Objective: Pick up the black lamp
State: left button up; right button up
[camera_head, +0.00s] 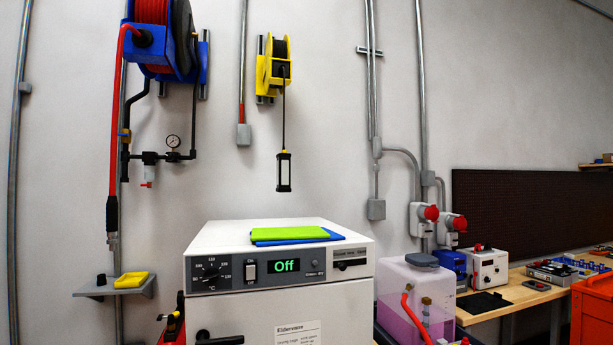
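The black lamp (283,172) hangs upright on a black cord below a yellow cable reel (277,67) on the wall. It has a black frame at top and bottom and a pale middle. It hangs in front of the white wall, above and behind the white oven-like cabinet in this view, with a visible gap above the cabinet top. Neither of my grippers is in view, and nothing holds the lamp except its cord.
The white cabinet (215,256) with an "Off" display stands below the lamp; green and blue flat items (290,232) lie on top. A blue hose reel (165,40) with a red hose is at left. A workbench (510,297) and pink-liquid tank (400,315) stand right.

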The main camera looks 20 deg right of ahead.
aim_at(284, 159)
jog(key=i+j+z, duration=0.3)
jog(key=j+z, duration=0.25)
jog(key=j, duration=0.3)
jog(key=i+j+z, duration=0.1)
jog(key=j+z, duration=0.2)
jog(key=j, duration=0.15)
